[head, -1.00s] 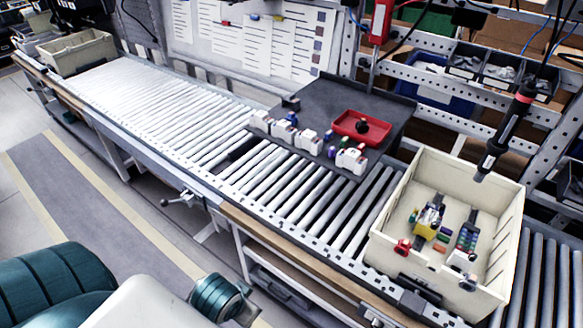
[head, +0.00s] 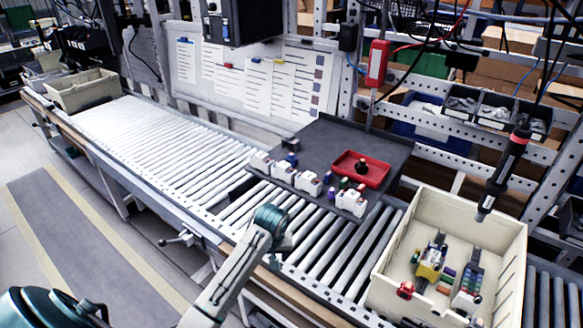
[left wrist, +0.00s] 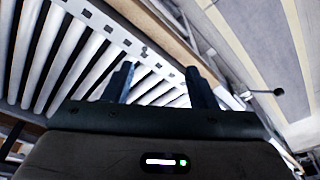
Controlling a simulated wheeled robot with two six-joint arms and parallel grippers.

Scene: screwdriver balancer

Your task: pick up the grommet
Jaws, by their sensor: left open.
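A small dark round piece (head: 361,166), which may be the grommet, sits in the shallow red tray (head: 346,170) on the dark work plate (head: 325,140). It is too small to make out a hole. My left arm reaches up over the front edge of the roller conveyor in the head view, to the left of and in front of the plate. My left gripper (left wrist: 158,72) shows in the left wrist view with its two dark fingers apart and nothing between them. It is over the rollers and front rail. The red tray is not in that view. My right gripper is not in view.
Several white blocks with coloured parts (head: 308,182) line the plate's front edge. A beige bin (head: 510,235) with assorted parts stands at the right. A screwdriver (head: 503,172) hangs above it. The rollers (head: 150,125) to the left are clear.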

